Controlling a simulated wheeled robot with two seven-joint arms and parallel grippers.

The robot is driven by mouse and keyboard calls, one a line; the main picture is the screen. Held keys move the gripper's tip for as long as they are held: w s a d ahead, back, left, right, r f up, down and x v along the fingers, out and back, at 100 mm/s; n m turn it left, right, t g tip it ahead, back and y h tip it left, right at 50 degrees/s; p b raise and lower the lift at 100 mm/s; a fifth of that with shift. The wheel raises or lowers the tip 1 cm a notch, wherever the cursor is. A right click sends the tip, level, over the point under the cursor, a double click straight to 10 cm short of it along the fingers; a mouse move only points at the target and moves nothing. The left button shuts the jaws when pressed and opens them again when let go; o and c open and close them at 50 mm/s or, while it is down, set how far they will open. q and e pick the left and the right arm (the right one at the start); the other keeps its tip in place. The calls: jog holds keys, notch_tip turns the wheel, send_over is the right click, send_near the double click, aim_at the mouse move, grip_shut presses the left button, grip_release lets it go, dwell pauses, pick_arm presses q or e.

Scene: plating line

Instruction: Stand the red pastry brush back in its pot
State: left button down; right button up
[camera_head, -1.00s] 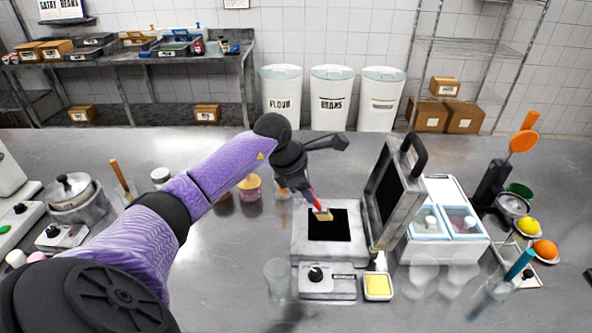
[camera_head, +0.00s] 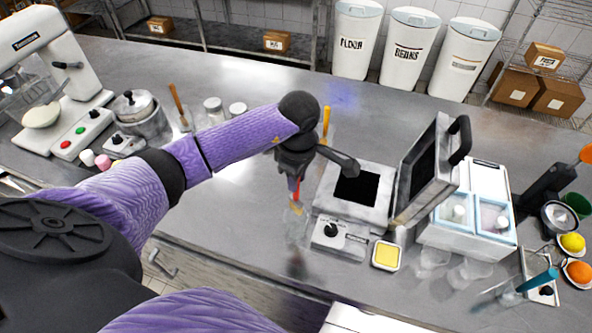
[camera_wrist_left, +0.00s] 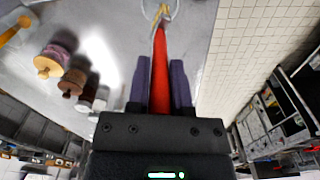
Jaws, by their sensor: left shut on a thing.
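My left gripper (camera_head: 293,182) is shut on the red pastry brush (camera_head: 296,194), which also shows in the left wrist view (camera_wrist_left: 160,65) between the two fingers. The brush hangs with its tan bristles down. A clear glass pot (camera_head: 296,232) stands on the counter left of the hot-plate iron. The bristles are at the pot's mouth in the head view, and in the wrist view they overlap its round rim (camera_wrist_left: 174,14). I cannot tell how far inside they are. My right gripper is not in view.
The iron (camera_head: 330,205) stands close right of the pot, its lid (camera_head: 432,170) open. A butter dish (camera_head: 386,255) sits in front of it. The counter's front edge is near the pot. Free counter lies to the left.

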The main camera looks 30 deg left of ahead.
aim_at(297, 202)
pick_arm(q)
notch_tip(297, 202, down, 9)
jog(key=b, duration=0.7)
jog(key=shift+r, duration=0.1)
jog(key=shift+f+b, duration=0.3)
jog(key=shift+r, duration=0.1)
jog(key=shift+c, duration=2.2)
grip_release()
